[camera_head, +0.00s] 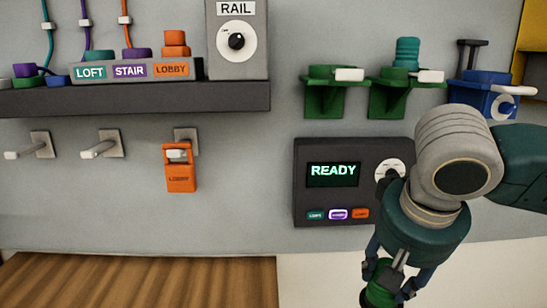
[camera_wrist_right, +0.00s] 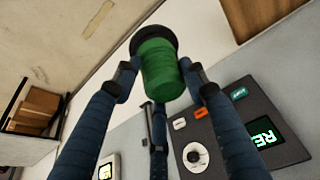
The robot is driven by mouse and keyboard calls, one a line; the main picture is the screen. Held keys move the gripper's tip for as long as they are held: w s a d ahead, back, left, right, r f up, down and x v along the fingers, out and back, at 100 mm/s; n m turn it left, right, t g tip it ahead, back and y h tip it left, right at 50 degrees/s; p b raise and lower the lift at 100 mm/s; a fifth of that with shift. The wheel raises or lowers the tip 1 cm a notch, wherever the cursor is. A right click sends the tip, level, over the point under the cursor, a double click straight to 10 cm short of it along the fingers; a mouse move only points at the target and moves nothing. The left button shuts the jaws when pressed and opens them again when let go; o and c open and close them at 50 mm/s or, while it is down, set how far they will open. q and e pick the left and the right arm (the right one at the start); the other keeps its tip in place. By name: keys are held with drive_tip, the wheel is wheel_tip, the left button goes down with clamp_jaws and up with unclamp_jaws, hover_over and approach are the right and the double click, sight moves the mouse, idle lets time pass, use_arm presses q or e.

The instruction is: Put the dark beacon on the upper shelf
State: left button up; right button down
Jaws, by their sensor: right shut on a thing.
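My right gripper (camera_head: 394,280) is low at the right of the head view, in front of the panel's lower right. It is shut on a green cylinder with a black end (camera_wrist_right: 160,75), held between the fingers in the right wrist view; only part of this green cylinder (camera_head: 381,291) shows in the head view. Whether it is the dark beacon I cannot tell. A dark grey wall shelf (camera_head: 130,97) is at upper left, with the labelled LOFT, STAIR and LOBBY block (camera_head: 131,71) on it. My left gripper is not in view.
A dark panel (camera_head: 312,206) reads READY. Green brackets (camera_head: 325,98) and a blue holder (camera_head: 484,100) are at upper right. An orange LOBBY tag (camera_head: 180,178) hangs on a peg; two pegs are bare. A grey RAIL box (camera_head: 237,65) stands on the shelf's right end.

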drive_tip(key=shift+m, duration=0.6)
drive_tip(key=s+f, duration=0.1)
drive_tip(key=f, duration=0.3)
drive_tip(key=s+f+b, duration=0.1)
drive_tip(key=f, duration=0.1)
drive_tip(key=shift+s+f, duration=0.25)
drive_tip(key=shift+s, duration=0.1)
drive_tip(key=shift+s+a+f, duration=0.2)
drive_tip(key=shift+w+d+r, duration=0.1)
drive_tip(key=shift+d+r, duration=0.05)
